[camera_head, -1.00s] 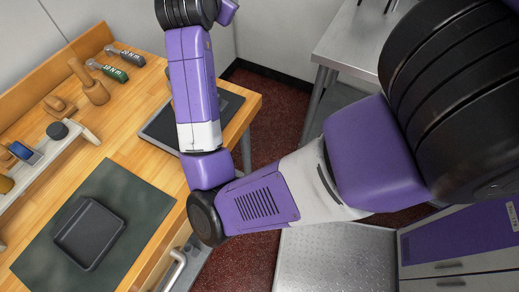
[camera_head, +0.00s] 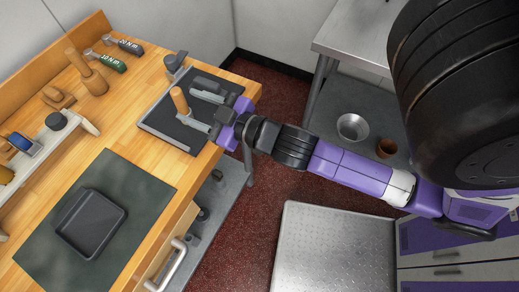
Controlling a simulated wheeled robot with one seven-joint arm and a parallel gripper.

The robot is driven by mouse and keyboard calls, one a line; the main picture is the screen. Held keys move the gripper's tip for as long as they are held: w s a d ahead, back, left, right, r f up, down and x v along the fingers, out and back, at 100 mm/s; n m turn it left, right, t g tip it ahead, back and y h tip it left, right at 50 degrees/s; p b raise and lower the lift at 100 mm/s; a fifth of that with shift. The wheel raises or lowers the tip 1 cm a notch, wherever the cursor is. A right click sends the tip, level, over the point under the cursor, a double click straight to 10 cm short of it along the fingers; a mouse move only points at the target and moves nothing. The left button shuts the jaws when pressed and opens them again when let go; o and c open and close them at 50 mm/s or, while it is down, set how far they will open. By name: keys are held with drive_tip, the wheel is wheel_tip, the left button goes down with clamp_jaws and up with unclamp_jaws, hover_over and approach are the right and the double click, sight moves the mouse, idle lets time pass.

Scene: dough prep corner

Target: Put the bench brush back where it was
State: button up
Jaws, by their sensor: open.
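My gripper (camera_head: 197,107) is open over the dark tray-like mat (camera_head: 157,122) at the right end of the wooden bench. Its two grey fingers point left. A light wooden handle (camera_head: 179,98) stands up by the fingertips. It may be the bench brush's handle, but its lower part is hard to make out. I cannot tell whether the fingers touch it.
A grey object (camera_head: 174,63) stands behind the mat. A wooden piece with an upright handle (camera_head: 93,82) and two labelled tools (camera_head: 106,62) are at the back left. A black pan (camera_head: 91,224) lies on a dark green mat (camera_head: 140,180). A metal bowl (camera_head: 352,127) is at right.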

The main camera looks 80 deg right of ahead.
drive_tip(key=s+a+f+g+y, duration=0.1)
drive_tip(key=s+a+y, duration=0.4)
drive_tip(key=s+a, duration=1.1)
drive_tip(key=shift+s+f, duration=0.7)
drive_tip(key=shift+s, duration=0.35)
